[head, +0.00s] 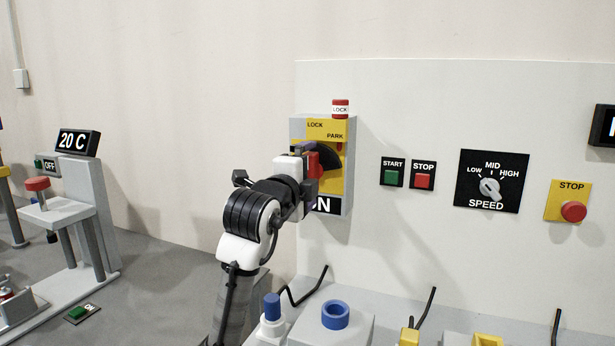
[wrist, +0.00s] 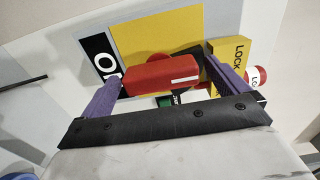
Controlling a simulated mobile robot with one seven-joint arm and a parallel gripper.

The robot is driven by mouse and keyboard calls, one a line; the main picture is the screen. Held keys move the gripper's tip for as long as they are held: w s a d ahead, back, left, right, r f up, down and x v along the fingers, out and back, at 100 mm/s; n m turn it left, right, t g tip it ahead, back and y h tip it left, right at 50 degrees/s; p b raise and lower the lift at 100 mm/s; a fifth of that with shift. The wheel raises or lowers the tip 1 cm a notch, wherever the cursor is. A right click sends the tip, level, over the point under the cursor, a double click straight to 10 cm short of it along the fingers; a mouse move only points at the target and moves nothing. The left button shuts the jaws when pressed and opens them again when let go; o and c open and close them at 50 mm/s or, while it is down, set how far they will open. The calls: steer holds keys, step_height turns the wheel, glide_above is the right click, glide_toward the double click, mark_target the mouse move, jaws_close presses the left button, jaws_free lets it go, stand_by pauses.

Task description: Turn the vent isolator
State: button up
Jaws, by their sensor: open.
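The vent isolator appears to be the grey box with a yellow face (head: 335,185) on the white panel, marked LOCK, PARK and ON. Its red handle (head: 329,158) is partly hidden behind my gripper (head: 310,163) in the head view. In the wrist view, the red handle (wrist: 160,72) lies between the two purple fingers of my gripper (wrist: 166,74). The fingers are open, one near each end of the handle; whether they touch it I cannot tell. A red lock piece (head: 340,109) sits on top of the box.
Right of the box are START (head: 392,172) and STOP (head: 423,174) buttons, a speed knob (head: 490,188) and a red stop button (head: 573,211). A blue ring (head: 335,314) and bent black rods stand below. A 20 C display (head: 78,142) stands left.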

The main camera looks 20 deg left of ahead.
steer(key=s+b, duration=0.2)
steer(key=s, duration=1.2)
steer(key=shift+a, duration=0.2)
steer(key=shift+w, duration=0.1)
